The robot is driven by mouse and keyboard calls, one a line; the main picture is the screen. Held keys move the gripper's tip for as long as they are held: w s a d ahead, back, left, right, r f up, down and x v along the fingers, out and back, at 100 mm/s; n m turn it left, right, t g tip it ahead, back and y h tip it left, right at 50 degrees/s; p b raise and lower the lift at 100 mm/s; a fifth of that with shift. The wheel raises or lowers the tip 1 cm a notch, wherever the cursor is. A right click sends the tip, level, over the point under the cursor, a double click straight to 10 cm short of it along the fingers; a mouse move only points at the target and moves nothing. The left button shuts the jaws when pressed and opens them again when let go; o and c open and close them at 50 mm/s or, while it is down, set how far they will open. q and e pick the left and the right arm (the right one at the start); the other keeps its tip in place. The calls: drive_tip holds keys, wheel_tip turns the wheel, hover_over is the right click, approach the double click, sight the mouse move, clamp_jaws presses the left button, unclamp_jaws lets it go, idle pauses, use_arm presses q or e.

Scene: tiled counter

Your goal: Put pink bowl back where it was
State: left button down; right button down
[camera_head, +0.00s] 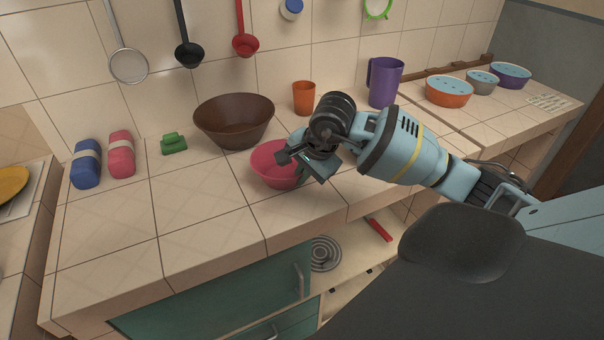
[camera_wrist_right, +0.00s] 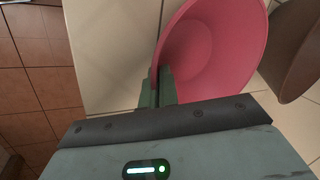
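The pink bowl (camera_head: 268,167) is on or just over the tiled counter near its front edge, in front of the brown bowl. My right gripper (camera_head: 299,166) is at the bowl's right side and partly hides it. In the right wrist view the pink bowl (camera_wrist_right: 215,50) fills the upper middle. There the fingers of my right gripper (camera_wrist_right: 157,86) look close together, pinched on the bowl's rim. I cannot tell whether the bowl's base touches the counter. My left gripper is not in view.
The brown bowl (camera_head: 235,125) stands close behind. An orange cup (camera_head: 304,98) and purple pitcher (camera_head: 384,82) stand along the wall. Several lidded bowls, including an orange one (camera_head: 449,94), are at the right. The counter's left front (camera_head: 110,235) is clear.

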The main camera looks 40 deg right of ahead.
drive_tip(key=shift+f, duration=0.1)
drive_tip(key=c, duration=2.1)
unclamp_jaws()
drive_tip(key=shift+f, duration=0.15)
drive_tip(key=shift+c, duration=0.2)
drive_tip(key=o, duration=0.5)
drive_tip(key=shift+c, duration=0.2)
drive_tip(key=shift+r, duration=0.3)
drive_tip(key=shift+s+r, duration=0.1)
drive_tip(key=shift+r, duration=0.25)
drive_tip(key=v, duration=1.1)
drive_tip(key=shift+s, duration=0.1)
